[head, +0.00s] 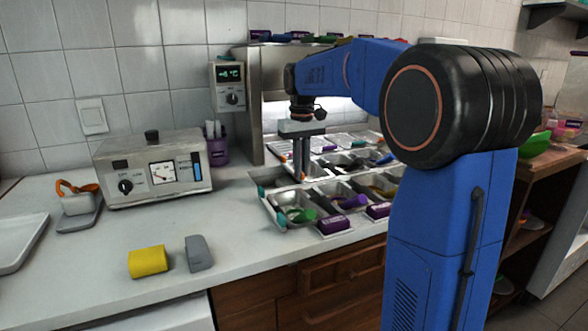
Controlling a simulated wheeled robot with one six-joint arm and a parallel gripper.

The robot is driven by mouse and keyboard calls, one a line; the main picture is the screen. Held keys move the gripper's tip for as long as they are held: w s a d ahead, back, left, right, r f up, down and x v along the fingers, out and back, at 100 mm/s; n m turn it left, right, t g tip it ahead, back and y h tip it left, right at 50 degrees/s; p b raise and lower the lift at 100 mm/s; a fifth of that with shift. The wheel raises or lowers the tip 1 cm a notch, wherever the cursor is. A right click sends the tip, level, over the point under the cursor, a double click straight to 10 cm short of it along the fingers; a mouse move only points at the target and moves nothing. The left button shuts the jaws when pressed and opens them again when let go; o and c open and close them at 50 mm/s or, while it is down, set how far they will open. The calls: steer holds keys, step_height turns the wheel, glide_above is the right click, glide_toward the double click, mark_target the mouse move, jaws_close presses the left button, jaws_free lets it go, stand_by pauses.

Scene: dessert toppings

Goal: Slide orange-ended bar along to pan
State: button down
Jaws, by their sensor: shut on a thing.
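My gripper (300,172) points down over the left part of the steel topping station. Its fingers are shut on a thin bar, of which a small orange end (303,178) shows at the fingertips. The rest of the bar is hidden by the fingers or too small to make out. Metal pans (277,222) sit in rows below and to the right of the gripper. The front pans hold scoops with green and purple handles. My arm hides the right end of the rows.
A steel cabinet (242,112) with a display box (229,86) stands behind the gripper. A dial appliance (152,172) and purple cup (217,150) stand left. Yellow (147,262) and grey (199,253) blocks lie near the front edge. Counter between appliance and blocks is clear.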

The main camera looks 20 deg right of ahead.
steer(key=c, duration=1.8)
jaws_free()
steer(key=shift+c, duration=0.2)
step_height(320, 180, up, 18)
steer(key=shift+f, duration=0.25)
